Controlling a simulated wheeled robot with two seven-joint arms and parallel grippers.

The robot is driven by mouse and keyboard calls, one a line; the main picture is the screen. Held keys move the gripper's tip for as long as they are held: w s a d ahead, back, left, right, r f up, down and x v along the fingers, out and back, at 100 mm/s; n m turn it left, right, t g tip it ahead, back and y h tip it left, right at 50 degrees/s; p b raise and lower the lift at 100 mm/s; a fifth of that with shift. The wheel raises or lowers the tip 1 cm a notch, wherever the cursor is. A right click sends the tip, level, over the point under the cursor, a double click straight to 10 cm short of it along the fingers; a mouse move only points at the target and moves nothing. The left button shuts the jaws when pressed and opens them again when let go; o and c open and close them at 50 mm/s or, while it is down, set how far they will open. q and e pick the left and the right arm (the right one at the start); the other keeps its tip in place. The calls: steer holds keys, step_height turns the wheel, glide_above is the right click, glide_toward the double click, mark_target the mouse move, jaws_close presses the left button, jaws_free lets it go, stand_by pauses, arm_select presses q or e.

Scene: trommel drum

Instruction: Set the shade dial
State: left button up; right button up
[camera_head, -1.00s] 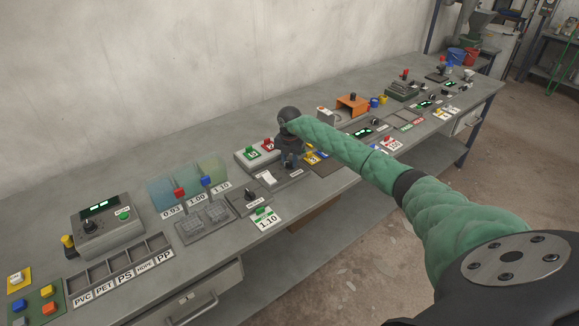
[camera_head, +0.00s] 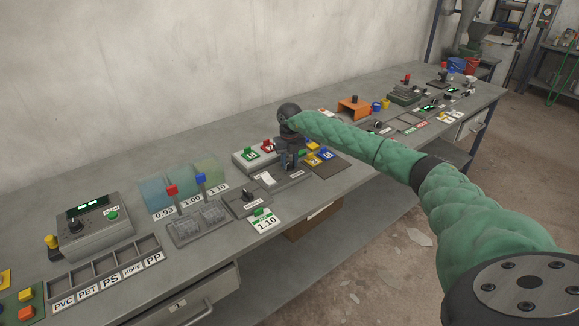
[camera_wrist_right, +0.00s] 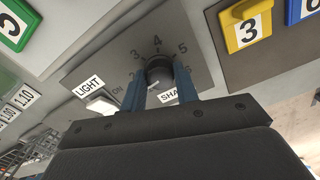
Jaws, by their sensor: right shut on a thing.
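The shade dial (camera_wrist_right: 158,72) is a dark round knob on a grey panel (camera_wrist_right: 110,58) in the right wrist view. Numbers including 3, 4 and 5 run around it, and a partly covered label (camera_wrist_right: 170,96) reads "SHA". A small pale mark shows low on the knob; its exact reading is unclear. My right gripper (camera_wrist_right: 160,88) has its two blue fingers on either side of the knob, shut on it. In the head view my right gripper (camera_head: 290,158) is over the panel and hides the dial. My left gripper is out of view.
A light switch (camera_wrist_right: 100,104) sits left of the dial. Yellow and blue numbered blocks (camera_head: 318,156) stand to its right. A box with green and red blocks (camera_head: 250,162) stands behind.

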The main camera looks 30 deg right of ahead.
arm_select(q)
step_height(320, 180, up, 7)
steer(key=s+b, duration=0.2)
arm_select(e)
steer(key=shift+n, duration=1.1)
steer(key=shift+n+b, duration=0.7)
steer(key=shift+n, duration=0.8)
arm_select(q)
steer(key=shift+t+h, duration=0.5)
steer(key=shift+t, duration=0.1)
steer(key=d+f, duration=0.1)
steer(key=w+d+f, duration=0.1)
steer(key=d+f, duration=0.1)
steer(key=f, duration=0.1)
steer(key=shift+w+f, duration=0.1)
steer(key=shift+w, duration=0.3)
arm_select(e)
steer(key=shift+r, duration=0.1)
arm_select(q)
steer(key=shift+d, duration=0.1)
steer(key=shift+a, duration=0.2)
arm_select(e)
steer(key=o, duration=1)
arm_select(q)
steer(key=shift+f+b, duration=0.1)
steer(key=shift+b, duration=0.2)
